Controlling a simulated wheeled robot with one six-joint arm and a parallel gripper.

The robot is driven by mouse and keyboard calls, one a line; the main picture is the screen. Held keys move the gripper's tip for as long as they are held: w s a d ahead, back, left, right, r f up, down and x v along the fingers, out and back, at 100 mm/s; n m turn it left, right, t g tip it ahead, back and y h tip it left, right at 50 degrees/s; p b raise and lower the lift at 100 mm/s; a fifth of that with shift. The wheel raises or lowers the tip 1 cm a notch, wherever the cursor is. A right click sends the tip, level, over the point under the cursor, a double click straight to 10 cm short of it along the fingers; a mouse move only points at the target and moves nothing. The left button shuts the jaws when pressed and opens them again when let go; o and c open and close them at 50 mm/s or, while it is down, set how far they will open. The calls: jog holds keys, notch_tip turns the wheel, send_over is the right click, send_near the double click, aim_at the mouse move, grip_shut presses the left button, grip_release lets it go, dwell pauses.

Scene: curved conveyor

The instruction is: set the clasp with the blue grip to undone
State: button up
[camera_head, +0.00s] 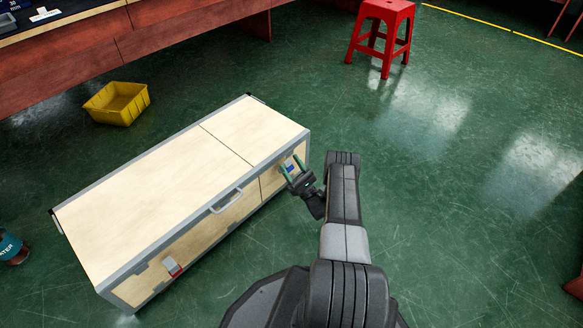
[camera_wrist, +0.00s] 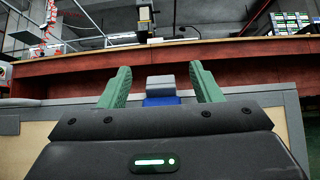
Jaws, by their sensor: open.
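The clasp with the blue grip (camera_head: 288,167) is on the front face of a pale wooden case (camera_head: 185,180) with grey edges, near its right end. In the wrist view the blue grip (camera_wrist: 162,101) shows with a grey block above it, between my fingers. My gripper (camera_head: 291,168) is open, its green fingers at the clasp, one on each side. In the wrist view my gripper (camera_wrist: 162,88) has clear gaps to the clasp. The lower part of the clasp is hidden by the gripper body.
A yellow bin (camera_head: 117,103) lies behind the case, a red stool (camera_head: 382,30) stands at the back. A dark bottle (camera_head: 11,247) is at left.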

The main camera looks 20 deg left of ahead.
aim_at(291, 170)
notch_tip(291, 170, up, 6)
jog(key=p, duration=0.5)
jog(key=shift+r, duration=0.25)
